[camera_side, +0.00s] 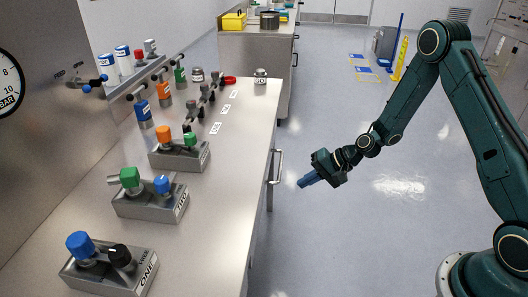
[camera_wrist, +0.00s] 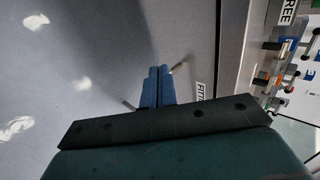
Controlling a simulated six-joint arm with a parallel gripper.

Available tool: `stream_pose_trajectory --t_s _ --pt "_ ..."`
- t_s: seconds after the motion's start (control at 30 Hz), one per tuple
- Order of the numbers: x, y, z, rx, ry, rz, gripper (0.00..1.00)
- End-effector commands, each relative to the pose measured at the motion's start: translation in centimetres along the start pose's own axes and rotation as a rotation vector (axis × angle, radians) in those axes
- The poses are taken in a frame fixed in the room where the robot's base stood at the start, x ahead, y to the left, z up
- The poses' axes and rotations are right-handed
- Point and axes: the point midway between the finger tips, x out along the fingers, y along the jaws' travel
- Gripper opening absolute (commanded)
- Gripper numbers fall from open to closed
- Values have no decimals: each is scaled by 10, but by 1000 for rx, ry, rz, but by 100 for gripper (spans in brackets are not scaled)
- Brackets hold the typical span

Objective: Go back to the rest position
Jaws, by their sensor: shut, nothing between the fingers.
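My gripper (camera_side: 308,181) hangs over the open floor to the right of the steel bench in the side view, apart from everything. Its blue fingers are shut against each other and empty; they also show in the wrist view (camera_wrist: 158,85), pointing over the floor beside the bench. My dark green arm is bent, with the forearm reaching down and left toward the bench's front edge.
The steel bench (camera_side: 222,190) holds valve blocks marked ONE (camera_side: 110,265), TWO (camera_side: 150,200) and THREE (camera_side: 180,152). A handle (camera_side: 277,167) sticks out of its front, close to my gripper. A pressure gauge (camera_side: 8,85) is at the left. The floor (camera_side: 345,235) around my gripper is clear.

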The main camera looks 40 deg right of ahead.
Motion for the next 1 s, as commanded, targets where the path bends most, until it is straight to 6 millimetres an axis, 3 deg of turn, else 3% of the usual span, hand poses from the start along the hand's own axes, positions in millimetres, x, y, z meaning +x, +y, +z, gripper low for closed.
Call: stream_pose_trajectory --t_s 0.13,0.57,0.77,1.0 --pt "-11 0 0 0 1 0 0" --pt "-19 -6 2 -28 -2 10 0" --pt "-37 -25 9 -117 -9 47 0" --pt "-72 -56 26 -276 -17 121 0"
